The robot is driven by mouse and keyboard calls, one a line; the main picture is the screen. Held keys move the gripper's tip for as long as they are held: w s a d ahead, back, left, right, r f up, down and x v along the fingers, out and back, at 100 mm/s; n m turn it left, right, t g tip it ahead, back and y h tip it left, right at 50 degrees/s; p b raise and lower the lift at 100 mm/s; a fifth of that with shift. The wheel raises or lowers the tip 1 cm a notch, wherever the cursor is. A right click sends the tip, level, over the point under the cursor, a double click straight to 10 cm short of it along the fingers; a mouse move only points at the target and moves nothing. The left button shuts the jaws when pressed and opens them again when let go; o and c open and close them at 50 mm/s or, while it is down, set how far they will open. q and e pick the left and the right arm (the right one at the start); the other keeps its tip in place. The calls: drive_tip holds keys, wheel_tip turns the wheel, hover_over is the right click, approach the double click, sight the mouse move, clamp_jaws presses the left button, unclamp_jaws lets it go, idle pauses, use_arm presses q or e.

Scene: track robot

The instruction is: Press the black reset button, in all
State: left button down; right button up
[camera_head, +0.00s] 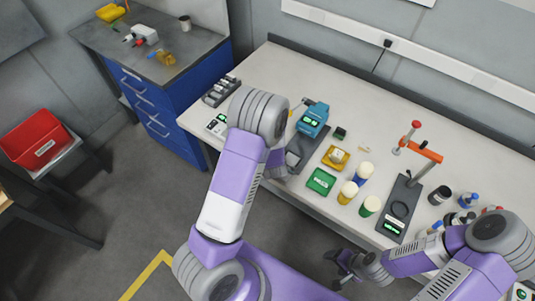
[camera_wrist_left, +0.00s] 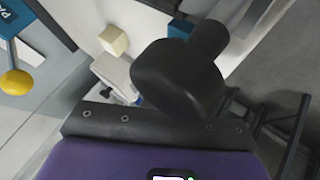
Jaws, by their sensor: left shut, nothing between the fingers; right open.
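I cannot make out a black reset button for certain in either view. A teal device (camera_head: 312,118) with a lit green display stands on the bench, and a small grey unit (camera_head: 218,126) with a display sits at the bench's left front. My left arm reaches over the bench's front edge between them; its gripper is mostly hidden behind the wrist in the head view. In the left wrist view the dark left gripper (camera_wrist_left: 200,50) is shut and empty. My right gripper (camera_head: 345,268) is open and empty, in front of the bench's front edge.
A yellow tray (camera_head: 336,158), a green box (camera_head: 321,181), lidded jars (camera_head: 348,192) and a stand with an orange clamp (camera_head: 420,151) crowd the bench. A blue drawer cabinet (camera_head: 165,110) and a red bin (camera_head: 35,139) are at left. In the wrist view a yellow knob (camera_wrist_left: 17,82) shows.

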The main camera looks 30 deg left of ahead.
use_arm(q)
drive_tip(key=shift+r, duration=0.25)
wheel_tip(320, 180, up, 5)
drive_tip(key=p, duration=0.4)
drive_tip(key=shift+f, duration=0.1)
idle(0.3)
idle(0.5)
